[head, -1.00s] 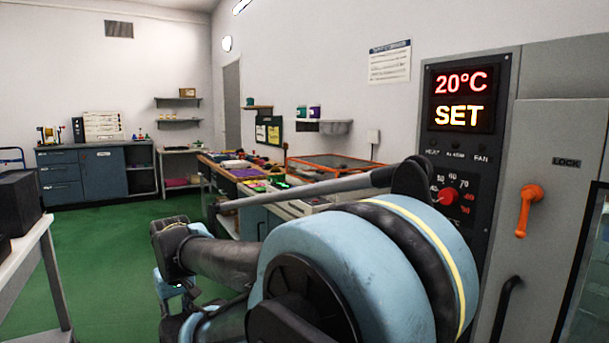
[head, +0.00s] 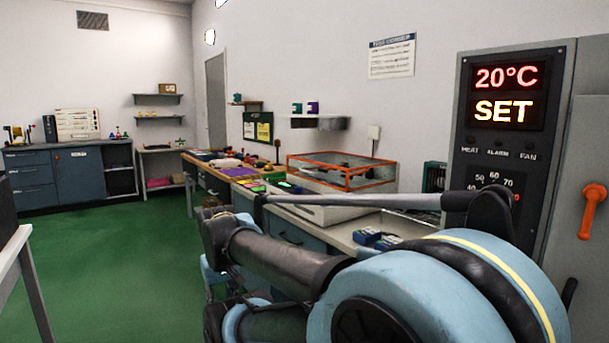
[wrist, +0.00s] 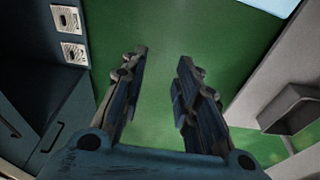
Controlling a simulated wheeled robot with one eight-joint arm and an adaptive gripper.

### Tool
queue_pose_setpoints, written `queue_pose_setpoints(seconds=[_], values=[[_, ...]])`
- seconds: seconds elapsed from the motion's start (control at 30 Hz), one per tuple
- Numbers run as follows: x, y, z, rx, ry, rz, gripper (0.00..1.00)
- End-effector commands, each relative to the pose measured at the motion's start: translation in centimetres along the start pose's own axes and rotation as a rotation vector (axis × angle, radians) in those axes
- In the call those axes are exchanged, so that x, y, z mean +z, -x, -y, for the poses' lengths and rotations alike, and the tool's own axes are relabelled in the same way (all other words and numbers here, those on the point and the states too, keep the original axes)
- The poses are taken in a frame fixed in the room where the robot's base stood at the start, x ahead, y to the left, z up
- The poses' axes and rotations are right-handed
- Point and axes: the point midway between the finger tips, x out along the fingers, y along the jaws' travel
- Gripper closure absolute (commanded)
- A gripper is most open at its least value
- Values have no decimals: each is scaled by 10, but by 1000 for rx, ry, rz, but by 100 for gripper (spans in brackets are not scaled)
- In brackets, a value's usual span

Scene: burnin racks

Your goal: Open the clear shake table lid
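The shake table lid (head: 345,170) is a clear box with orange edges. It sits closed on the white shake table (head: 325,212), on the bench along the right wall in the head view. Dark items show through it. My gripper (wrist: 162,75) is open and empty in the wrist view, its two fingers apart over green floor. In the head view my arm reaches forward in front of the bench, and my gripper is hard to make out there. The lid is not in the wrist view.
The bench (head: 345,233) carries blue boxes (head: 375,238) near the shake table. An oven panel (head: 505,130) with a 20°C SET display stands at the right. A pale table (head: 22,262) is at the left edge. Green floor (head: 120,255) lies open between.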

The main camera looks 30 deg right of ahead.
Motion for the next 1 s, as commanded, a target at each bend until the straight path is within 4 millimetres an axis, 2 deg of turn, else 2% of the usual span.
queue_pose_setpoints(seconds=[0.13, 0.27, 0.7, 1.0], values=[[-25, 15, -21, 72, 8, -1, 71], [-58, 35, -51, 180, 18, -3, 71], [-184, 98, -163, 570, 59, 13, 71], [-274, 132, -236, 832, 93, 38, 71]])
